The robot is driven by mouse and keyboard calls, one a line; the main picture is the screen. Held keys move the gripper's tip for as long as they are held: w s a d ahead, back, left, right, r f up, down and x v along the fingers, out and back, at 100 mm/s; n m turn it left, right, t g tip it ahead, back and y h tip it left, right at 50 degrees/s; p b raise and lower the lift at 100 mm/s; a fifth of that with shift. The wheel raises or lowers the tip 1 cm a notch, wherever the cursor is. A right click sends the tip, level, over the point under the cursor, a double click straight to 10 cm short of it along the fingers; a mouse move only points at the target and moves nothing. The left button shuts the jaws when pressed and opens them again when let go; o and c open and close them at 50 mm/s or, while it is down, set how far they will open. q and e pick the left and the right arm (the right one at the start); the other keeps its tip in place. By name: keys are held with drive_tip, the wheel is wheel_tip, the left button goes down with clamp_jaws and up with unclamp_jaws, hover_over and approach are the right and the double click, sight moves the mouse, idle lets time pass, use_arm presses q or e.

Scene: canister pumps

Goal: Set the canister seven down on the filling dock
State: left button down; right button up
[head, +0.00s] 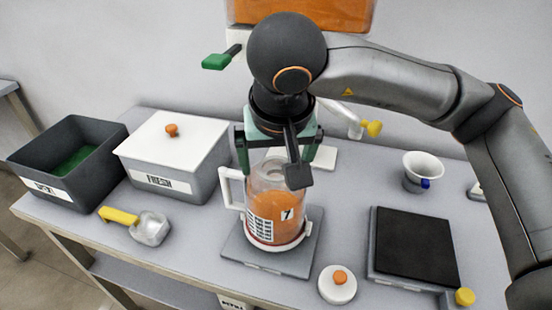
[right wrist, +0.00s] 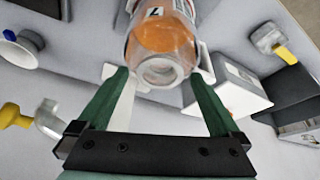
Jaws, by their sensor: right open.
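The canister seven (head: 272,215) is a clear vessel with orange contents, a "7" label and a white side handle. It stands upright on a flat grey plate (head: 232,250) at the table's front middle. I cannot tell for sure whether this plate is the filling dock. My right gripper (head: 279,150) is open above the canister's top, its green fingers spread. In the right wrist view the canister (right wrist: 162,38) shows beyond and between the open fingers (right wrist: 157,90), with its clear round top toward me. My left gripper is not in view.
A white lid with an orange knob (head: 338,290) lies right of the plate, near a black-topped pad (head: 412,245). A white funnel cup (head: 423,168) stands behind. At left are a scoop (head: 150,228), a lidded "FRESH" bin (head: 168,182) and an open dark bin (head: 40,160). An orange-filled hopper (head: 340,14) hangs above.

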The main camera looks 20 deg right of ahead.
drive_tip(key=shift+s+a+r, duration=0.1)
drive_tip(key=shift+r, duration=0.4)
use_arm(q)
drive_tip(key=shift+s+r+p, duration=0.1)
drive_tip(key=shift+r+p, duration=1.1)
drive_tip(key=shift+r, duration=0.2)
use_arm(e)
drive_tip(key=d+v, duration=0.1)
drive_tip(key=v, duration=1)
drive_tip(key=shift+s+a+r, duration=0.15)
drive_tip(key=shift+s+a, duration=0.1)
drive_tip(key=shift+a, duration=0.2)
